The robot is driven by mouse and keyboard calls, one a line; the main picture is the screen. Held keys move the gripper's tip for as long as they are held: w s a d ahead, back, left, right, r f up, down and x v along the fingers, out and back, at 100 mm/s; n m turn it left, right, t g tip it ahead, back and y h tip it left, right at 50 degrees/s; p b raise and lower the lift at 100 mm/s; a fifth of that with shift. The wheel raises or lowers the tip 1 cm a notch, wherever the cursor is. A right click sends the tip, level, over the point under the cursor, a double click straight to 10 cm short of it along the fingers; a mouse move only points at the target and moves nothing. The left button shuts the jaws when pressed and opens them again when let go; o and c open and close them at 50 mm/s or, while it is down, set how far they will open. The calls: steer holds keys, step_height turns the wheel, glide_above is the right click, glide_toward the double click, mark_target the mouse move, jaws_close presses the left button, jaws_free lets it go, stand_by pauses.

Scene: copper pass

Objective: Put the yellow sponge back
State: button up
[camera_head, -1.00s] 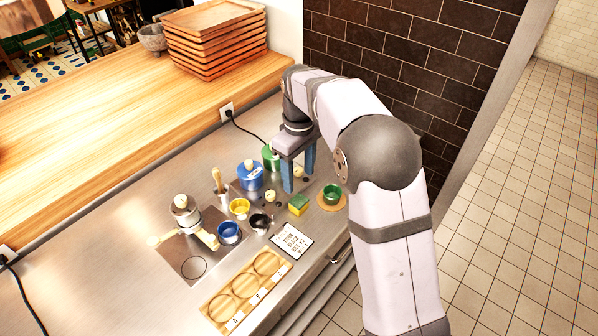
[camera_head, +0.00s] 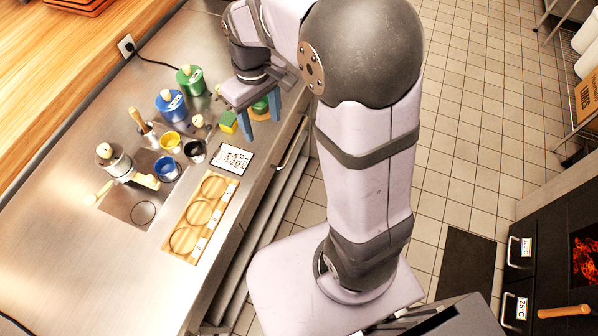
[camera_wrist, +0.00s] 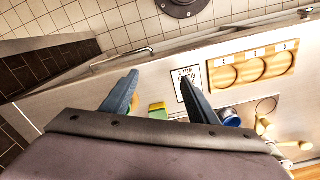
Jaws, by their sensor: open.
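The yellow sponge (camera_head: 228,122) has a green top and lies on the steel counter, beside a small white sign card. My gripper (camera_head: 262,128) is open and empty, above the right front of the counter, just right of the sponge in the head view. In the wrist view, the sponge (camera_wrist: 157,112) shows low between the two blue fingers of my gripper (camera_wrist: 158,73), apart from them. My gripper partly hides a green cup (camera_head: 261,106) in the head view.
Blue (camera_head: 171,105) and green (camera_head: 190,80) canisters stand left of my gripper. Yellow (camera_head: 170,141), blue (camera_head: 167,168) and black (camera_head: 194,150) cups stand nearer the middle. The sign card (camera_head: 233,158) and a wooden tray with round recesses (camera_head: 187,256) lie near the front edge. The left counter is clear.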

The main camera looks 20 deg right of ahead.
steer(key=s+d+f+m, duration=0.1)
steer(key=s+f+m, duration=0.1)
steer(key=s, duration=0.5)
steer(key=s+d+f+m, duration=0.2)
steer(key=s, duration=0.5)
steer(key=shift+d+f, duration=0.15)
steer(key=shift+f, duration=0.25)
